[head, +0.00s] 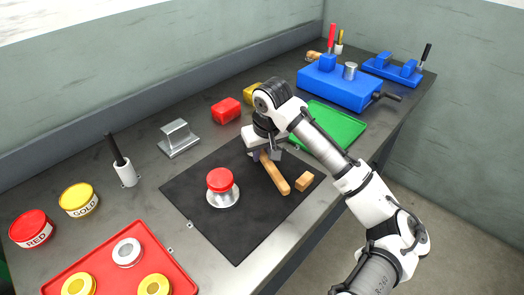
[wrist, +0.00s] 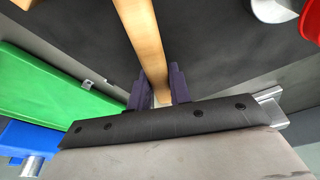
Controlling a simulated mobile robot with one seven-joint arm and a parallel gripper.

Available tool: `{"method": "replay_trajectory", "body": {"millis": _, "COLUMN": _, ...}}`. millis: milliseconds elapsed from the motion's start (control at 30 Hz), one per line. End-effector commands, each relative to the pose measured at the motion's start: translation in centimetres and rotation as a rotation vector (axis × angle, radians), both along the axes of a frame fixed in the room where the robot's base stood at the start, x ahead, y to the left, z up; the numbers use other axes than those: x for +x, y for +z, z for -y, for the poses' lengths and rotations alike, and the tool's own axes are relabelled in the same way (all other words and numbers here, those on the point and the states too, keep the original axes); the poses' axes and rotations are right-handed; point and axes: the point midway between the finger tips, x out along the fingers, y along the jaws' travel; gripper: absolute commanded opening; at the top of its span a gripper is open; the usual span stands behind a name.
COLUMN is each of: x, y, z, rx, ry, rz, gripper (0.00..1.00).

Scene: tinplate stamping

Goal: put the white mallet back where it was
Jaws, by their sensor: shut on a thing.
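My gripper (head: 264,156) is over the far right part of the black mat (head: 233,241). It is shut on a light wooden handle (head: 275,175), which I take to be the mallet's. The handle slants from the gripper toward the front right of the mat. In the wrist view the handle (wrist: 145,45) runs between the two dark fingers (wrist: 158,95) and out of the top edge. No white mallet head shows clearly, and I cannot tell whether the handle touches the mat. A short wooden block (head: 304,180) lies just right of the handle's near end.
A red-topped metal stamp (head: 221,187) stands on the mat, left of the handle. A green tray (head: 330,124) and blue vise (head: 338,84) are behind right. A red tray (head: 66,282) with lids, paint tins (head: 79,200) and a metal block (head: 178,137) are left.

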Motion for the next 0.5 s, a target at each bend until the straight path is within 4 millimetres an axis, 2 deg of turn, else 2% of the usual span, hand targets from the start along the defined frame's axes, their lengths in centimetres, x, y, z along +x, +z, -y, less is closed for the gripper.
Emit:
{"method": "replay_trajectory", "body": {"millis": 33, "x": 0.01, "y": -0.04, "z": -0.01, "rx": 0.0, "ry": 0.0, "rz": 0.001, "gripper": 0.21}}
{"method": "replay_trajectory", "body": {"millis": 200, "x": 0.0, "y": 0.0, "z": -0.01, "rx": 0.0, "ry": 0.0, "rz": 0.001, "gripper": 0.43}}
{"method": "replay_trajectory", "body": {"millis": 233, "x": 0.0, "y": 0.0, "z": -0.01, "rx": 0.0, "ry": 0.0, "rz": 0.001, "gripper": 0.45}}
{"method": "replay_trajectory", "body": {"millis": 500, "x": -0.03, "y": 0.01, "z": -0.01, "rx": 0.001, "ry": 0.0, "rz": -0.001, "gripper": 0.45}}
